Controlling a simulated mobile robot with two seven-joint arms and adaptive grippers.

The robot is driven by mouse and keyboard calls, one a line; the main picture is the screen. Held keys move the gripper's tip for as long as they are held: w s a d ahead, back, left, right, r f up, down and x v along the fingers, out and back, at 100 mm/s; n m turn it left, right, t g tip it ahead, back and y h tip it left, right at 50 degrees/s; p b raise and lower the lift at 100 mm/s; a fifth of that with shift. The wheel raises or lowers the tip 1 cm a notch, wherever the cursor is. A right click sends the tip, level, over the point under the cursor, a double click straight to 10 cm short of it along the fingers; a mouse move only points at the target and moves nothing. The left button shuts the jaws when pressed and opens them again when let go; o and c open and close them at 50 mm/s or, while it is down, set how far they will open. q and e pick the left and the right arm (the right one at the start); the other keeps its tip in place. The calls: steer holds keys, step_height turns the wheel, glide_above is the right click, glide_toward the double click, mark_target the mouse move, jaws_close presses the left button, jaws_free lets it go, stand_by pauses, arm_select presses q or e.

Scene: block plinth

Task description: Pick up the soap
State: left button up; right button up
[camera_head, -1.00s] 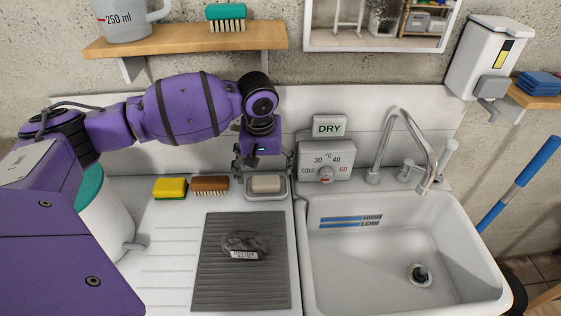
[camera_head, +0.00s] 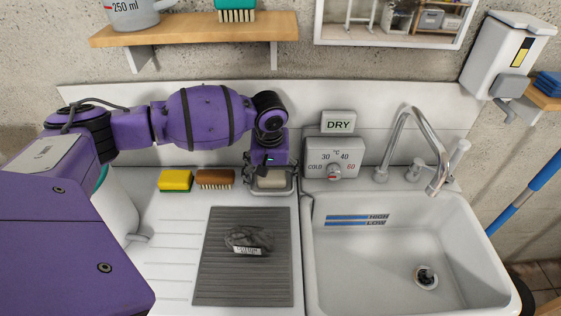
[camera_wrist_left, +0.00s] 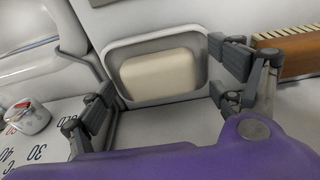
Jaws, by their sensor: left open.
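The soap (camera_head: 270,179) is a pale beige bar lying in a grey-white soap dish (camera_head: 284,193) at the back of the counter, left of the sink. My left gripper (camera_head: 270,172) is right above the dish, open, and partly covers the soap from the head. In the left wrist view the soap (camera_wrist_left: 159,74) sits in its dish (camera_wrist_left: 114,45), with the fingers of my left gripper (camera_wrist_left: 158,85) spread to either side. I cannot tell whether any finger touches the soap or dish. My right gripper is not in view.
A wooden brush (camera_head: 215,179) and a yellow-green sponge (camera_head: 175,181) lie left of the dish. The temperature dial box (camera_head: 334,158) stands close on the right. A ribbed grey mat (camera_head: 212,270) with a dark crumpled item (camera_head: 249,239) lies in front.

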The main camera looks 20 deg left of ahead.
mark_target(272, 174)
arm_select(q)
steer(key=c, duration=1.3)
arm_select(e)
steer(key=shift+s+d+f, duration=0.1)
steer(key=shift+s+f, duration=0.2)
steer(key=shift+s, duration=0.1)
arm_select(q)
steer(key=shift+r, duration=0.45)
step_height(272, 174, up, 2)
steer(key=shift+r, duration=0.25)
steer(key=s+d+r+p, duration=0.2)
steer(key=s+d+r, duration=0.6)
steer(key=s, duration=0.3)
steer(key=shift+s+r, duration=0.3)
steer(key=shift+r, duration=0.5)
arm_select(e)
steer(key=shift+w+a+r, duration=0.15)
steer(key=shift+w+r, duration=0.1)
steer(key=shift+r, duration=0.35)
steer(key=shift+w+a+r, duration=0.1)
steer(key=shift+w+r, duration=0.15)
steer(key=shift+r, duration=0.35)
